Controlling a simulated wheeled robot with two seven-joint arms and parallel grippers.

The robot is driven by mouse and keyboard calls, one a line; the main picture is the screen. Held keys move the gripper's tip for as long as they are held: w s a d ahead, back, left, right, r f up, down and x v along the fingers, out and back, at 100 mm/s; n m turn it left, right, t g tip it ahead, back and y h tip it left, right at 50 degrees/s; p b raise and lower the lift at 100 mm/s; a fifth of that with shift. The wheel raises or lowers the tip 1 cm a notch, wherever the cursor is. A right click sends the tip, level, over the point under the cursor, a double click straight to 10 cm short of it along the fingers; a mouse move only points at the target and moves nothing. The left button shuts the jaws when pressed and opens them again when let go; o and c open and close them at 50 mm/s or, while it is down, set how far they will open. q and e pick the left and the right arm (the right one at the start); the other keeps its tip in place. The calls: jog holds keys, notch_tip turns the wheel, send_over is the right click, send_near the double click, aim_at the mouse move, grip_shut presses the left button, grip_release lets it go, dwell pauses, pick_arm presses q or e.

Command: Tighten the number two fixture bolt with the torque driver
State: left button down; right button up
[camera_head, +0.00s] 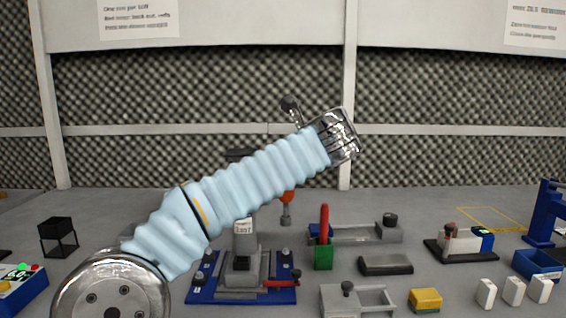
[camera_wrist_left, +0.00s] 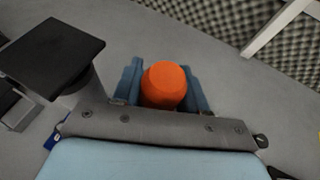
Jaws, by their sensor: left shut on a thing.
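The torque driver shows as an orange handle (camera_wrist_left: 164,86) between the blue fingers of my left gripper (camera_wrist_left: 162,84), which is shut on it. In the head view the driver (camera_head: 287,197) points down, its grey lower end right of and behind the fixture; its upper part is hidden by my pale blue left sleeve. The fixture (camera_head: 243,288) is a blue plate with a grey block, dark bolts near its corners and a red clamp lever. The bolt numbers are not readable, and I cannot tell which is number two. The driver end appears apart from the bolts. My right gripper is out of view.
A green holder (camera_head: 323,257) with a red-handled item stands right of the fixture, before a grey vise-like block (camera_head: 355,234). A black square plate (camera_wrist_left: 52,57) on a post is beside my left gripper. Yellow (camera_head: 425,299) and white blocks lie front right.

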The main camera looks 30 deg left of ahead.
pick_arm(q)
notch_tip(320, 180, down, 5)
jog(key=b, duration=0.4)
jog(key=shift+f+b, duration=0.3)
jog(key=shift+b, duration=0.2)
jog(key=shift+f+b, duration=0.9)
jog(key=shift+b, duration=0.1)
dwell(3.0)
